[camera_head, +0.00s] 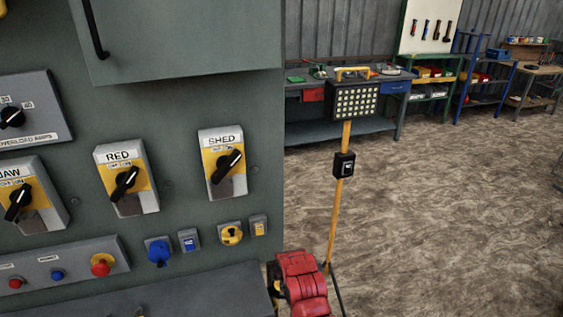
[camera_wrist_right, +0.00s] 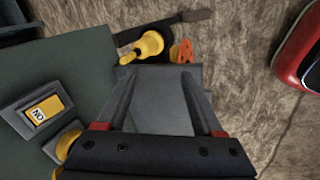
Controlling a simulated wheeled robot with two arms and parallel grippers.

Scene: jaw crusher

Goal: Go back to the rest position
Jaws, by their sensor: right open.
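My right gripper (camera_wrist_right: 156,75) shows in the right wrist view, its two fingers apart with nothing held between them. Behind the fingers is a grey surface. The grey control panel (camera_head: 190,125) fills the left of the head view, with black rotary switches labelled RED (camera_head: 124,181) and SHED (camera_head: 228,165) pointing diagonally. In the wrist view, a small box with a yellow rocker (camera_wrist_right: 44,110) lies left of the gripper, apart from it. Neither gripper shows in the head view. My left gripper is not in view.
A grey ledge (camera_head: 190,290) juts out below the panel. A red object (camera_head: 302,280) stands beside it, close to a yellow lamp stand (camera_head: 340,190). Workbenches (camera_head: 345,130) line the back wall. The floor (camera_head: 460,210) at the right is clear.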

